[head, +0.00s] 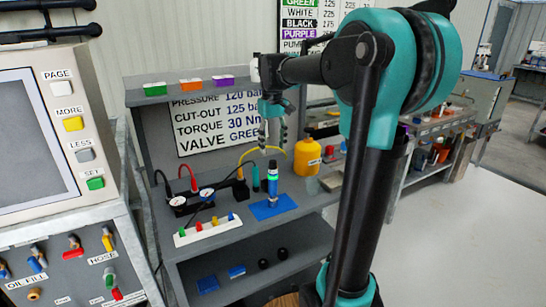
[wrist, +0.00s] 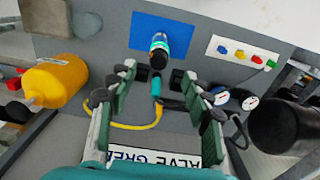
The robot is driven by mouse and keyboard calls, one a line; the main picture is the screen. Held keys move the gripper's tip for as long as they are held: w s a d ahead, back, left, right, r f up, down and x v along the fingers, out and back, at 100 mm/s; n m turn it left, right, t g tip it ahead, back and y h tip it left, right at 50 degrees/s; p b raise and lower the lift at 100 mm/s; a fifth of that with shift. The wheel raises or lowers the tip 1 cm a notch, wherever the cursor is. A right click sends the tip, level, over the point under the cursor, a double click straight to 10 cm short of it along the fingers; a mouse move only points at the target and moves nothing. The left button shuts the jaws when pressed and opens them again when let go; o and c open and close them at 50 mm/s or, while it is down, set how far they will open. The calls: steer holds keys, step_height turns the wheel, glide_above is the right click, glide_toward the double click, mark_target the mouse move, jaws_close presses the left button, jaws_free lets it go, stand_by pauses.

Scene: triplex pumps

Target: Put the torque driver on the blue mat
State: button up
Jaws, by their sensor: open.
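An upright cylindrical tool with a black and blue body and a glowing green ring (head: 272,176), probably the torque driver, stands on the blue mat (head: 262,213) on the grey bench. In the wrist view the ringed tool (wrist: 159,45) overlaps the edge of the mat (wrist: 142,24). A slimmer teal-and-black piece (head: 256,180) stands just left of it; it also shows in the wrist view (wrist: 156,86). My gripper (head: 273,146) is open and empty above the bench, fingers pointing down. In the wrist view my gripper (wrist: 153,75) has its fingers spread on either side of the teal piece.
A yellow bottle (head: 307,157) stands right of the mat. Left are two gauges with hoses (head: 190,198) and a white strip with coloured plugs (head: 208,230). A yellow cable (wrist: 137,126) curves near the fingers. A sign panel (head: 215,122) rises behind.

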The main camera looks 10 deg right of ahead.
steer(key=shift+r, duration=0.6)
steer(key=s+d+f+m+t, duration=0.1)
steer(key=s+d+f+t, duration=0.1)
steer(key=s+f, duration=0.9)
steer(key=s+d+f+m+t, duration=0.2)
steer(key=s+f, duration=0.9)
steer(key=f, duration=0.3)
steer(key=shift+m, duration=0.3)
steer(key=shift+f, duration=0.1)
